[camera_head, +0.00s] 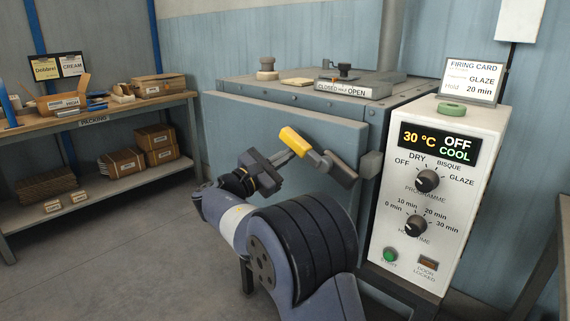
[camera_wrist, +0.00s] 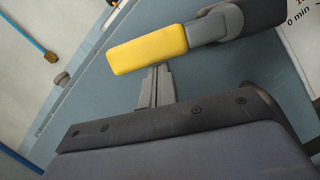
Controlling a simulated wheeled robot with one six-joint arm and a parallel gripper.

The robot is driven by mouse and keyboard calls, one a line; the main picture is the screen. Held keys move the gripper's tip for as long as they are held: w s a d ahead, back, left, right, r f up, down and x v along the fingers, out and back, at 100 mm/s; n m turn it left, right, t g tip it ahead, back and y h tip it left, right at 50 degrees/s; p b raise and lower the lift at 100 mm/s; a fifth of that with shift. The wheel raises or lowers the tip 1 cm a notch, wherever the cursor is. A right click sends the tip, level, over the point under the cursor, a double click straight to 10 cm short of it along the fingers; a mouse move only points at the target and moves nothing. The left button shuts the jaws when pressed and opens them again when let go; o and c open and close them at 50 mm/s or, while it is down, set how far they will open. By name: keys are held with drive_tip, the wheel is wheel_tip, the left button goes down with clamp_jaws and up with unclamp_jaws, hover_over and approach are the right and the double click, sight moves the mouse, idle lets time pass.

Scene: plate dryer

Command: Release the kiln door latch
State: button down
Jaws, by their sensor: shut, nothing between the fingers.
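The kiln door latch has a yellow grip (camera_head: 294,141) on a dark grey lever that slants down to the right in front of the blue-grey kiln door (camera_head: 233,130). In the wrist view the yellow grip (camera_wrist: 148,50) crosses the top middle, with its grey lever at the right. My gripper (camera_head: 290,155) is just below and left of the grip, its fingers together and empty. In the wrist view my fingertips (camera_wrist: 157,70) point at the grip's lower edge, very close to it. I cannot tell whether they touch it.
The white control box (camera_head: 438,195) stands right of the door; its display reads 30 °C, OFF, COOL. A sign (camera_head: 345,89) reading CLOSED and OPEN sits on the kiln top. A packing bench (camera_head: 100,118) with boxes is at the left. The floor between is clear.

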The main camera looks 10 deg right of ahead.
sight(291, 140)
drive_tip(key=r+m, duration=0.2)
drive_tip(key=r+m+g, duration=0.1)
drive_tip(key=m, duration=0.1)
drive_tip(key=shift+s+d, duration=0.2)
drive_tip(key=shift+s, duration=0.05)
drive_tip(key=shift+s+d+r+m+g+p, duration=0.2)
drive_tip(key=shift+r+m, duration=0.3)
drive_tip(key=shift+m, duration=0.45)
drive_tip(key=shift+s+d+r+m+g+p, duration=0.1)
drive_tip(key=shift+s+d+r+m+g, duration=0.25)
drive_tip(key=shift+m, duration=0.6)
drive_tip(key=shift+a+r, duration=0.15)
